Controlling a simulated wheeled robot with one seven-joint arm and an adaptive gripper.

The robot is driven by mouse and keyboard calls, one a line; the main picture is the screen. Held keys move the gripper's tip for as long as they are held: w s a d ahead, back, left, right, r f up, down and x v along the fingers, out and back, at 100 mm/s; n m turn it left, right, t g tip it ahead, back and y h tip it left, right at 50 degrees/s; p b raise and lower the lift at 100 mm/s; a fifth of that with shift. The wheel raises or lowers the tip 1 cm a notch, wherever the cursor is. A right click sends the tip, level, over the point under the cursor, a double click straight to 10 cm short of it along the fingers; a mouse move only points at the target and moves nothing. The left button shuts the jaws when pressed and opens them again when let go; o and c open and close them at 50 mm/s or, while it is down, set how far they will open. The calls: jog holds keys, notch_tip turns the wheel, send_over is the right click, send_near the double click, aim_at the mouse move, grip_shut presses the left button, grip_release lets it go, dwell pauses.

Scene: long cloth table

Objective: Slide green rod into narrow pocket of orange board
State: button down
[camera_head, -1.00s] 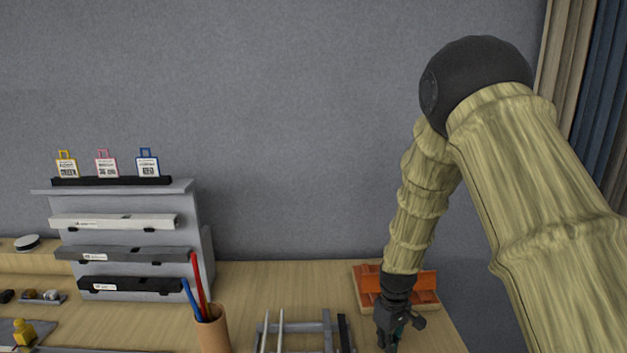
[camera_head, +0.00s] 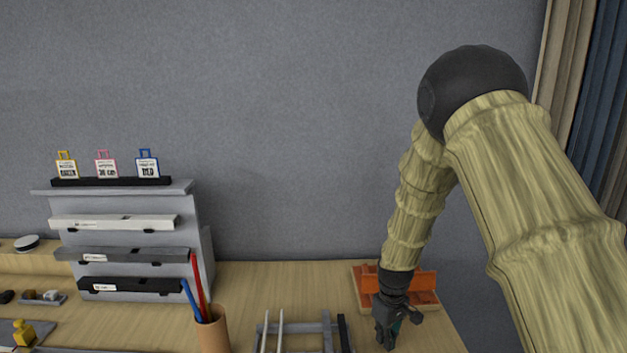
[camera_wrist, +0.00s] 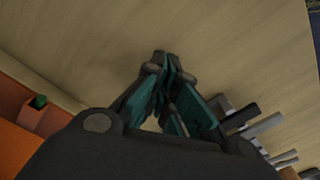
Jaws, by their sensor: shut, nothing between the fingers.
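The orange board (camera_head: 426,284) lies at the right end of the table, partly hidden behind my arm. Its orange edge also shows at the lower left of the wrist view (camera_wrist: 18,150). A small green end, which looks like the green rod (camera_wrist: 39,101), shows at a small orange pocket (camera_wrist: 34,118) there. I cannot tell how deep it sits. My gripper (camera_head: 387,340) is in front of the board, pointing down. In the wrist view its teal-padded fingers (camera_wrist: 165,65) meet at the tips, shut and empty, apart from the rod.
A grey rack (camera_head: 328,330) with light and black bars stands left of my gripper. A tan cup (camera_head: 213,335) holds a red and a blue stick. A grey stepped stand (camera_head: 205,235) is further left. The table behind the rack is bare.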

jog(key=shift+w+a, duration=0.15)
jog(key=shift+w, duration=4.2)
jog(key=shift+s, duration=0.1)
jog(key=shift+s+p, duration=0.5)
jog(key=shift+s, duration=0.95)
jog(key=shift+r+p, duration=2.2)
jog(key=shift+r, duration=1.3)
